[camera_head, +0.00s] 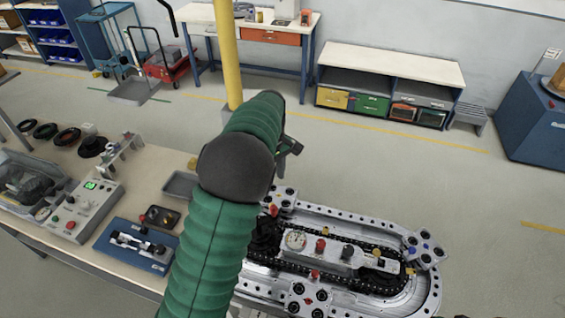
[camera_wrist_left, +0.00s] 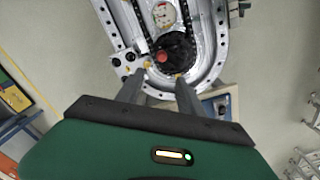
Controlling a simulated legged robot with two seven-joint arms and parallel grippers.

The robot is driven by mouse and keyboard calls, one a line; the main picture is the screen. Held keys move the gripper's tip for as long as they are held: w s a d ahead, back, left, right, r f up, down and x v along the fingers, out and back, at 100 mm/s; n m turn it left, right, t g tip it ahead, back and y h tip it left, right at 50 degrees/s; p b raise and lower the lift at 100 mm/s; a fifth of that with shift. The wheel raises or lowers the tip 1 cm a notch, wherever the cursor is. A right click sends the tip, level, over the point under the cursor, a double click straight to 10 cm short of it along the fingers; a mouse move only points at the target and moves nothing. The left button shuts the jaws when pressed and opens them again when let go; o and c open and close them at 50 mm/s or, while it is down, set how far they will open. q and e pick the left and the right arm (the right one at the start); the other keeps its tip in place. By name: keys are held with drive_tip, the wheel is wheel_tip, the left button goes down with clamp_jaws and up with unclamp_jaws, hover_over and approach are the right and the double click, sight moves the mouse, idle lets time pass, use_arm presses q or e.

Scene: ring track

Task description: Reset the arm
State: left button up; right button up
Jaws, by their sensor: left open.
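My left arm, in a green ribbed sleeve with a dark elbow cap, rises through the middle of the head view. My left gripper (camera_head: 290,147) shows partly behind the arm, above the far side of the oval metal ring track (camera_head: 425,292). In the left wrist view both fingers of the gripper (camera_wrist_left: 158,78) stand apart, with nothing between them. Beyond the fingertips the rounded end of the ring track (camera_wrist_left: 212,72) shows, with a red knob (camera_wrist_left: 162,57) on a dark round part.
A workbench (camera_head: 150,190) at left holds a grey control box (camera_head: 85,210), a blue fixture (camera_head: 135,246) and a small grey tray (camera_head: 180,184). A yellow post (camera_head: 227,60) stands behind my arm. The floor right of the track is clear.

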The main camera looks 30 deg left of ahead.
use_arm(q)
drive_tip(key=s+d+f+m+t+b, duration=0.2)
drive_tip(key=s+d+f+m+b, duration=0.9)
drive_tip(key=s, duration=0.7)
drive_tip(key=shift+d+f+m+t, duration=0.3)
drive_tip(key=shift+d+f+m, duration=0.7)
drive_tip(key=shift+f+m, duration=1)
drive_tip(key=shift+s+f+n, duration=0.1)
drive_tip(key=shift+f+n, duration=0.25)
drive_tip(key=shift+n, duration=0.05)
drive_tip(key=shift+d, duration=0.15)
